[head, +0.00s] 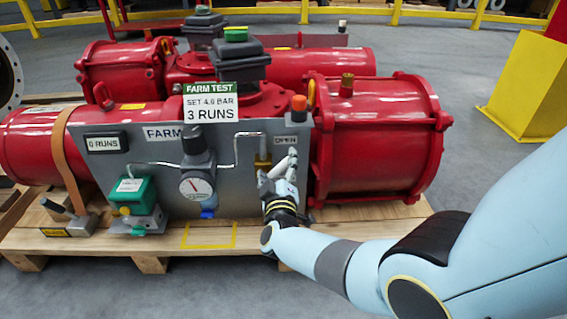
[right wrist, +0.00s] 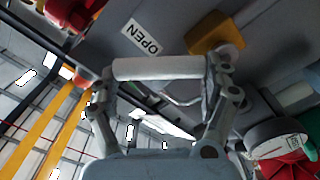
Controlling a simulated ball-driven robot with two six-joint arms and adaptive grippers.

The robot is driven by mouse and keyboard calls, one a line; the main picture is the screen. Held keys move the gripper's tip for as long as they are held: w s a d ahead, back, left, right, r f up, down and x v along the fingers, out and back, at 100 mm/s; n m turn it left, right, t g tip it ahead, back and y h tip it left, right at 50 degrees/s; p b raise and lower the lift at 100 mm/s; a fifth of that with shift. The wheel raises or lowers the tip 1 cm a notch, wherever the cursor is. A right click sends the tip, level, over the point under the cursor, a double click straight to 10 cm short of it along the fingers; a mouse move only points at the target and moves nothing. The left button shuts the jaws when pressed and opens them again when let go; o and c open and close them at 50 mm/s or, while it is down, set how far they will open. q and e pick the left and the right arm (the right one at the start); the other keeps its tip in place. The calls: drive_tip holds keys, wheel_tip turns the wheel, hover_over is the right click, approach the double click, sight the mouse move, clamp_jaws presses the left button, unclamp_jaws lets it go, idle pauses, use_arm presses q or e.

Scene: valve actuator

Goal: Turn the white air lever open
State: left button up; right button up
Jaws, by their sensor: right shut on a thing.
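The white air lever (head: 292,153) is on the right part of the grey panel, under the OPEN label (head: 286,141) and beside the brass valve body (head: 263,161). My right gripper (head: 280,174) is at the lever from below and in front. In the right wrist view the lever (right wrist: 158,68) lies crosswise between the two fingers of my right gripper (right wrist: 162,76), which are shut on it. The OPEN label (right wrist: 141,36) and the brass valve (right wrist: 215,33) show just beyond. The fingers partly hide the lever in the head view. My left gripper is not in view.
The grey panel (head: 230,201) also carries a pressure gauge (head: 196,186), a green unit (head: 134,192) and thin pipes. A red cylinder (head: 375,140) stands close to the right of my gripper. A wooden pallet (head: 330,235) lies below.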

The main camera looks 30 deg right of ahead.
drive_tip(key=n, duration=0.1)
drive_tip(key=w+a+r+n+p, duration=0.1)
drive_tip(key=n, duration=0.1)
drive_tip(key=shift+a, duration=0.25)
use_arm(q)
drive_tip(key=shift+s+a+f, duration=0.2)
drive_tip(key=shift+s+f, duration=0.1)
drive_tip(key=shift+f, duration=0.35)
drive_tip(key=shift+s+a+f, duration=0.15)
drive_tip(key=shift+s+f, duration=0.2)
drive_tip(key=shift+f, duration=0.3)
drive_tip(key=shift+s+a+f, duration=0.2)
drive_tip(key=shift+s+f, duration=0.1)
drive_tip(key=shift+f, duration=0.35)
use_arm(e)
drive_tip(key=shift+w+a+r+n, duration=0.1)
drive_tip(key=shift+w+a+n, duration=0.25)
drive_tip(key=shift+n, duration=0.5)
drive_tip(key=shift+w+a+f+n, duration=0.1)
drive_tip(key=shift+w+a+n, duration=0.1)
drive_tip(key=shift+a+n, duration=0.55)
drive_tip(key=shift+w+a+r+n, duration=0.1)
drive_tip(key=shift+w+a+n, duration=0.15)
drive_tip(key=shift+n, duration=0.75)
drive_tip(key=o, duration=1.6)
